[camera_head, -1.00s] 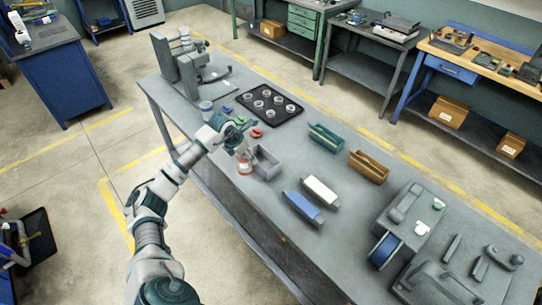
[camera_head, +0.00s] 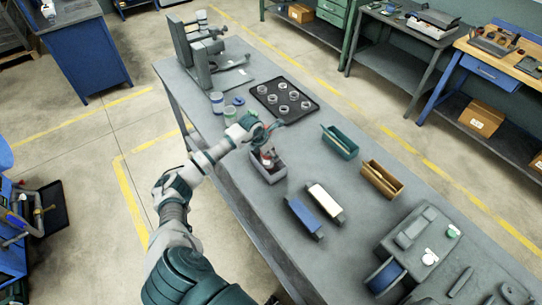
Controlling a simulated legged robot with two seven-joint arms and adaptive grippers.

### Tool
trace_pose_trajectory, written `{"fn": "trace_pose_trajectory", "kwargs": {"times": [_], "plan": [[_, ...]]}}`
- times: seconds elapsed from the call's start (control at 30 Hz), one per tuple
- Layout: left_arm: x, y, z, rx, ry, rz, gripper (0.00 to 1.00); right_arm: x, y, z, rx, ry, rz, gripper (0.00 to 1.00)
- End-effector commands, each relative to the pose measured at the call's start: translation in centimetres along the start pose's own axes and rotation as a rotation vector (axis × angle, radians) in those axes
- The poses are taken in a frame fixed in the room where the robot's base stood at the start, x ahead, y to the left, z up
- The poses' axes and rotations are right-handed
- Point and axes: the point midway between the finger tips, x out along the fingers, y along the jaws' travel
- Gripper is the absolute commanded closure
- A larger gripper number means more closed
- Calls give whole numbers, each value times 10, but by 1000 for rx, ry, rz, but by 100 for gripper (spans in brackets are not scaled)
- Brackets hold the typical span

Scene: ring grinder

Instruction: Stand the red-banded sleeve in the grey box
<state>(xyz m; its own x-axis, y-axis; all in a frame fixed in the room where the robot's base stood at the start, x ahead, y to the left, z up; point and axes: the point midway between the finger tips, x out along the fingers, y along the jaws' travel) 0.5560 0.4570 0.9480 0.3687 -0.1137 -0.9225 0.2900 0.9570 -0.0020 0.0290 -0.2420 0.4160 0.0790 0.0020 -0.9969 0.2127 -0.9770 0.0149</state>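The red-banded sleeve (camera_head: 268,159) is at the grey box (camera_head: 271,178), within its outline, with its lower part hidden by the walls. It looks roughly upright; I cannot tell whether it touches the floor of the box. My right gripper is not in view.
A blue-banded sleeve (camera_head: 217,103) and a green-banded one (camera_head: 230,116) stand at the table's left edge. A black tray (camera_head: 264,89) holds several rings. Teal (camera_head: 340,142) and tan (camera_head: 381,180) bins and blue (camera_head: 303,216) and white (camera_head: 325,203) blocks lie to the right.

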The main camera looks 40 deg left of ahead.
Motion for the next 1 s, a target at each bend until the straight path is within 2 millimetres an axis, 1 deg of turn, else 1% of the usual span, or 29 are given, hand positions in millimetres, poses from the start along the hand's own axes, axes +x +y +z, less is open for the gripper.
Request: {"fn": "trace_pose_trajectory", "kwargs": {"times": [0.03,0.1,0.3,0.33,0.37,0.4,0.43,0.73,0.8,0.87,0.97,1.0], "plan": [[7,-1,-3,-1,2,-3,76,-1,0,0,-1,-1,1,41],[16,-1,-7,-2,0,-2,76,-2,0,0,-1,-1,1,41],[20,-1,-8,0,0,1,76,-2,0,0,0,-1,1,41],[20,-1,-8,0,1,0,38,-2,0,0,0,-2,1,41],[20,-1,-8,0,1,0,31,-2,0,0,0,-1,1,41],[20,-1,-8,0,1,0,21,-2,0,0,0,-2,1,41],[20,-1,-8,0,1,0,15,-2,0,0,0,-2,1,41],[20,0,-9,0,0,-1,15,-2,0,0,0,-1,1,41],[17,0,-8,-1,0,0,15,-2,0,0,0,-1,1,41],[11,1,-8,0,-1,1,15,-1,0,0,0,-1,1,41],[-6,1,-9,2,-1,2,15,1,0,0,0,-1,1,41],[-15,2,-9,1,-1,4,15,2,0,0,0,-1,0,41]]}}
